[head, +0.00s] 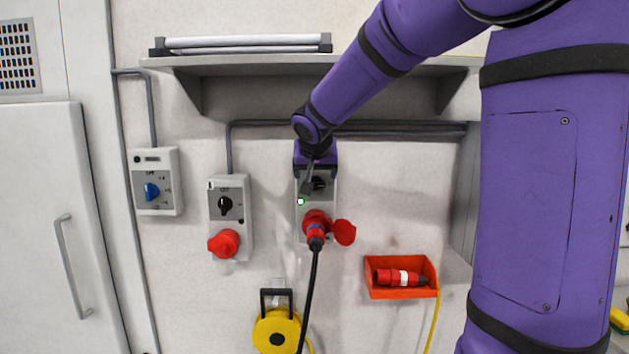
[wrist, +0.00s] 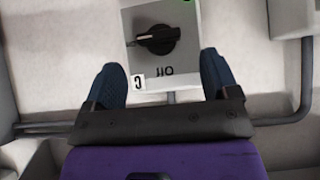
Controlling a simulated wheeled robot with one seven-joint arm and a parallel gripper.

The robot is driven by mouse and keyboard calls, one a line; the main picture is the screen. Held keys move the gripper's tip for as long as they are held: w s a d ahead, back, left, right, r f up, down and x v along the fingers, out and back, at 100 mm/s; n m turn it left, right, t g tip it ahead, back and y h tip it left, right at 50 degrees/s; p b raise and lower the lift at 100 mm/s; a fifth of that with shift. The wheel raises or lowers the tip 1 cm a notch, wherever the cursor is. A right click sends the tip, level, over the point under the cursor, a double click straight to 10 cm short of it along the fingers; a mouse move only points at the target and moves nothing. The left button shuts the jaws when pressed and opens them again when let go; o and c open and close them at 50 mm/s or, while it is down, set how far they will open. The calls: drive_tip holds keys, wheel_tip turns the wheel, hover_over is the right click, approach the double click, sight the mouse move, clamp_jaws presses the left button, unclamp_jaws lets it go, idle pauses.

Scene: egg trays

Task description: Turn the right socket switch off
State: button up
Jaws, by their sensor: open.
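The right socket box (head: 329,205) is a pale wall unit with a lit green lamp (head: 300,201) and a red socket with a plug and black cable (head: 316,228). Its black rotary switch (head: 319,184) is partly hidden by my gripper in the head view. In the wrist view the switch (wrist: 158,40) shows upside down, its handle lying roughly across the picture, with an "OFF" mark (wrist: 164,72) on the plate. My gripper (wrist: 162,62) is open and empty. Its fingers frame the box's OFF-mark end, with the handle beyond them; contact cannot be told.
A left socket box (head: 230,215) with a black switch and a blue-knob box (head: 155,182) are on the wall to the left. A shelf (head: 420,66) and conduits (head: 400,130) run above. An orange bin (head: 400,292) and a yellow reel (head: 277,332) are below.

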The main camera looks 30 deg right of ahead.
sight(316, 183)
drive_tip(key=shift+x, duration=2.15)
drive_tip(key=c, duration=0.9)
